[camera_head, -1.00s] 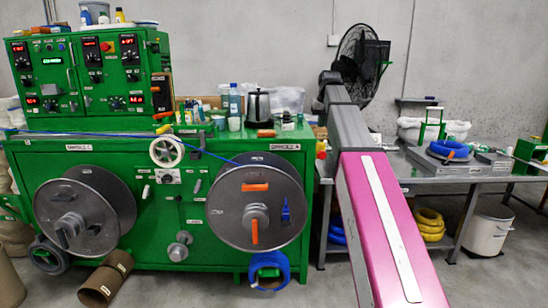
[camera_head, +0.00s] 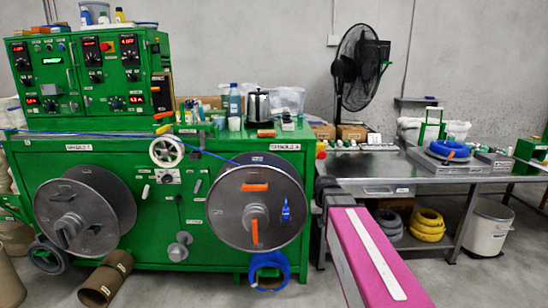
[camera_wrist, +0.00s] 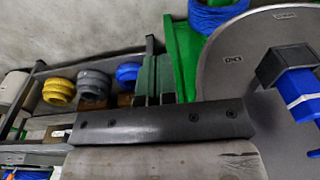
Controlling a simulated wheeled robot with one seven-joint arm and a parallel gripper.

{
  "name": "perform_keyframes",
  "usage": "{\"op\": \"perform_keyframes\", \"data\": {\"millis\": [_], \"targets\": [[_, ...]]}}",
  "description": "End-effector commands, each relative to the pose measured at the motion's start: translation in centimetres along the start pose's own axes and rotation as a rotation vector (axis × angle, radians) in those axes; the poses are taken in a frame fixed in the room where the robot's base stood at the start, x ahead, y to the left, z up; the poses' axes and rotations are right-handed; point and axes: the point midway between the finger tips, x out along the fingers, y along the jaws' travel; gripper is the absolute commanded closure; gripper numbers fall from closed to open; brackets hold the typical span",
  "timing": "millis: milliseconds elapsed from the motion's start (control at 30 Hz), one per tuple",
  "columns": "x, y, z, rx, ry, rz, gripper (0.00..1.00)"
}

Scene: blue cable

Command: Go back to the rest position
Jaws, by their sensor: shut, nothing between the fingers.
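My pink arm (camera_head: 365,255) rises from the bottom of the head view, right of the green machine. Its dark grey far part (camera_head: 328,188) is folded low beside the machine's right end. My gripper cannot be made out in the head view. In the wrist view my gripper (camera_wrist: 156,70) appears above a dark bar with screws, its fingers together and nothing between them. A blue cable (camera_head: 110,133) runs across the machine top to the right-hand reel (camera_head: 230,205). In the wrist view a large grey reel disc (camera_wrist: 255,55) fills the right side, apart from the fingers.
The green machine (camera_head: 150,240) stands close to the left of my arm. A grey metal table (camera_head: 370,165) lies behind it, with yellow coils (camera_head: 427,225) underneath. A white bin (camera_head: 490,230) stands at the right. Open floor lies at lower right.

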Motion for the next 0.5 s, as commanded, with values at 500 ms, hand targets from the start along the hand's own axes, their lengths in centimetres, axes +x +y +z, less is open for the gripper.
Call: {"op": "perform_keyframes", "data": {"millis": [500], "targets": [[10.1, 0.3, 13.6, -0.003, -0.080, 0.024, 1.00]]}}
